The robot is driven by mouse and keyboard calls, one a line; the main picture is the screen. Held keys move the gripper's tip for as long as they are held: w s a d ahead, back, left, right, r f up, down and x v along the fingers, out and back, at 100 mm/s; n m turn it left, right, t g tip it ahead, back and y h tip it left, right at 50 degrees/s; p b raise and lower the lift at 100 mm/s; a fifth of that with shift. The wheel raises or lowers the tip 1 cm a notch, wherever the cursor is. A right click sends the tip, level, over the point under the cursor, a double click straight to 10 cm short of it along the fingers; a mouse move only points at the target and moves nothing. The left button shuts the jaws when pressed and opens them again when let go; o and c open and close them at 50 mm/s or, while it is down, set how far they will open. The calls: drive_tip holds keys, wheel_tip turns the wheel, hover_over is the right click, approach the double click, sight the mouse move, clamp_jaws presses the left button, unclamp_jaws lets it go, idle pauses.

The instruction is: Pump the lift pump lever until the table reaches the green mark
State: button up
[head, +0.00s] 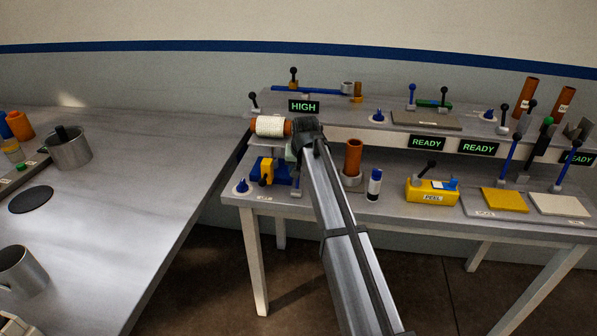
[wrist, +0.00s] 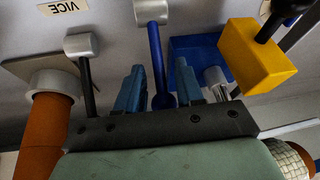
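My gripper (wrist: 158,90) points down at the bench beside the blue-and-yellow device (head: 268,170). Its two blue fingers are apart. A blue lever (wrist: 156,55) with a rounded end stands between them, rising from a grey cylindrical base (wrist: 150,11); no clear contact with the fingers shows. A black lever (wrist: 86,82) on another grey base is left of the fingers in the wrist view. I cannot tell which lever is labelled as the lift pump. No lift table or green mark can be made out. In the head view my arm hides part of this area.
A sign (head: 304,106) reads HIGH in green. A white-wound spool (head: 270,126) is close left of my wrist. An orange cylinder (head: 353,158) and a blue-and-white bottle (head: 374,185) stand to the right. A yellow PEEL box (head: 432,192) is farther right. The left table (head: 120,215) has open surface.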

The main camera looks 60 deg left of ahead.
drive_tip(key=shift+w+a+f, duration=0.1)
drive_tip(key=shift+a+f, duration=0.1)
drive_tip(key=shift+f, duration=0.25)
drive_tip(key=shift+c, duration=0.4)
drive_tip(key=c, duration=0.6)
clamp_jaws()
drive_tip(key=shift+w+a+r, duration=0.1)
